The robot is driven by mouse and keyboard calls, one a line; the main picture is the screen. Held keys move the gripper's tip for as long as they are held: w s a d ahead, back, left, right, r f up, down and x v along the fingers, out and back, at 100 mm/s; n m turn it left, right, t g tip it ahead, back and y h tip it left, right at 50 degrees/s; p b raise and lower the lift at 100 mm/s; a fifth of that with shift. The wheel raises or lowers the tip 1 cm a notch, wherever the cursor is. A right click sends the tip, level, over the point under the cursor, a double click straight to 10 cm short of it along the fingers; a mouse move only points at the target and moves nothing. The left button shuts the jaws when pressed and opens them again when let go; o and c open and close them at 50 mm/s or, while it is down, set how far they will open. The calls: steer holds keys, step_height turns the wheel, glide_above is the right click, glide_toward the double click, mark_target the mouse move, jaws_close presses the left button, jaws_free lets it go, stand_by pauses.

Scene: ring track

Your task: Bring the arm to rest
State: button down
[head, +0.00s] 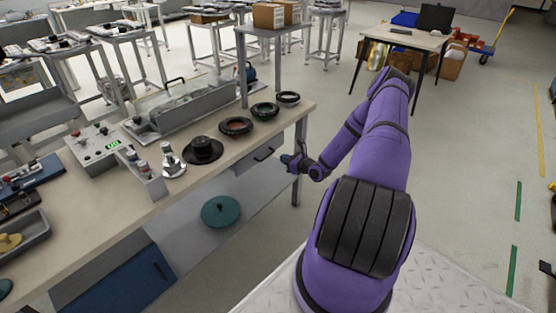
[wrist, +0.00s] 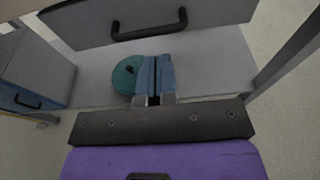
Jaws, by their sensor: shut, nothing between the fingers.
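My purple arm reaches forward from the lower right in the head view and bends down to the left. My gripper (head: 287,159) hangs in front of the workbench (head: 84,218), just off its right front edge and at about drawer height. In the wrist view my gripper (wrist: 154,60) has its two blue-grey fingers together with nothing between them. Beyond the fingertips is a teal round lidded thing (wrist: 125,76) on the lower shelf, partly hidden by the fingers. It also shows in the head view (head: 221,211).
A drawer with a dark handle (wrist: 149,31) is close above my fingers. On the bench stand several dark rings (head: 236,126), a black stepped part (head: 203,150) and a control box (head: 97,145). A bench leg (head: 299,160) is near my gripper.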

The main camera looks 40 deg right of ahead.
steer(key=v, duration=0.8)
steer(key=w+a+r+n+g+y, duration=0.1)
steer(key=w+a+r+n+y, duration=0.15)
steer(key=r, duration=0.35)
steer(key=w+a+r+n+g+y, duration=0.1)
steer(key=w+a+r+n+y, duration=0.15)
steer(key=r+n, duration=0.2)
steer(key=s+a+r+n+g+y, duration=0.1)
steer(key=a+r+n+g+y, duration=0.1)
steer(key=a+r+n+g, duration=0.65)
steer(key=s+a+r+n+g+y, duration=0.1)
steer(key=a+r+n, duration=0.5)
steer(key=a+r, duration=0.75)
steer(key=s+a+r+n+g+h, duration=0.1)
steer(key=s+a+r+n+h, duration=0.1)
steer(key=s+a+r+n, duration=0.45)
steer(key=s+a+r+n+g+h, duration=0.1)
steer(key=s+a+r+h, duration=0.3)
steer(key=r, duration=0.5)
steer(key=s+r+n+t+h, duration=0.1)
steer(key=s+r+n, duration=0.2)
steer(key=s, duration=0.5)
steer(key=s+r+n+t+h, duration=0.2)
steer(key=s+r+n, duration=0.1)
steer(key=s, duration=0.4)
steer(key=shift+s+a+r, duration=0.3)
steer(key=shift+s+r, duration=0.05)
steer(key=shift+s, duration=0.05)
